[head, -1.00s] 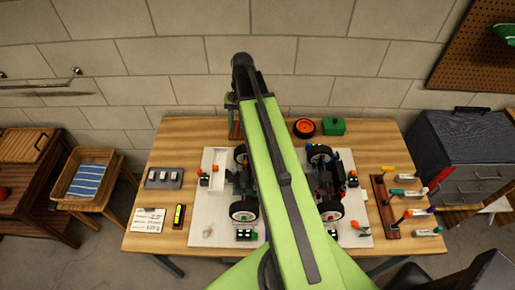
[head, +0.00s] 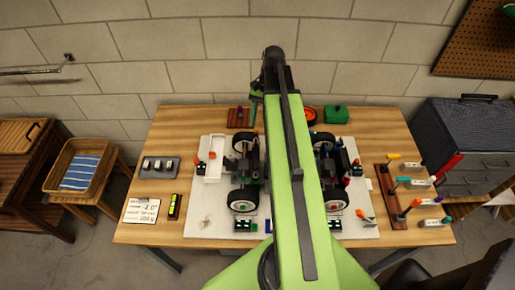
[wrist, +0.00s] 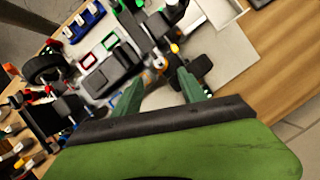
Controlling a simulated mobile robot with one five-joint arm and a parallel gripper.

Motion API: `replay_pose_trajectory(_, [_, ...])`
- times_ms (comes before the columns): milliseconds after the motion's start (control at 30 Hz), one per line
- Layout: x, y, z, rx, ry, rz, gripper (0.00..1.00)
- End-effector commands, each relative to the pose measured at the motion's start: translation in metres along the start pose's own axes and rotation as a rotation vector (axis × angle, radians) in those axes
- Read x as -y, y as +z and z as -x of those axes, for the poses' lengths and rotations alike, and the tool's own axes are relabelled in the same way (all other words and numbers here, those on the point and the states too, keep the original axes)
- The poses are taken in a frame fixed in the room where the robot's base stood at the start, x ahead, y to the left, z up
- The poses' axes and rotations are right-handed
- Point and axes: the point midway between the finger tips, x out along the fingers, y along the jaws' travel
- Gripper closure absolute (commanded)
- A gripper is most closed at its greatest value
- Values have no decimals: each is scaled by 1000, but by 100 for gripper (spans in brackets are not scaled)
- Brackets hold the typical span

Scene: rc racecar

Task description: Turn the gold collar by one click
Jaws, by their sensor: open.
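The racecar stands on a pale mat (head: 205,222) on the workbench. Its near left wheel (head: 243,201) and near right wheel (head: 334,200) show in the head view, but my green arm hides its middle. In the wrist view my gripper (wrist: 158,76) is open, with its two green fingers apart and nothing held between them. Part of the car's dark chassis (wrist: 112,72) lies beyond the fingers.
A tool rack (head: 387,205) with coloured handles stands at the right of the bench. A note card (head: 142,211) and a grey tray (head: 159,167) lie at the left.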

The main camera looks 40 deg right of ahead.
Motion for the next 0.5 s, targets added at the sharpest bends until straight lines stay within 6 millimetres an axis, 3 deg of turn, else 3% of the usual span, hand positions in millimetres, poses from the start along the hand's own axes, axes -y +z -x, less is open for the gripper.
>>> replay_pose_trajectory(33, [0, -3, -23, 0, 0, 1, 51])
replay_pose_trajectory(200, [0, -3, -61, 0, 0, 0, 51])
replay_pose_trajectory(333, [0, -2, -79, 0, 0, 1, 51])
replay_pose_trajectory(500, [1, 0, -83, 0, 0, 1, 51])
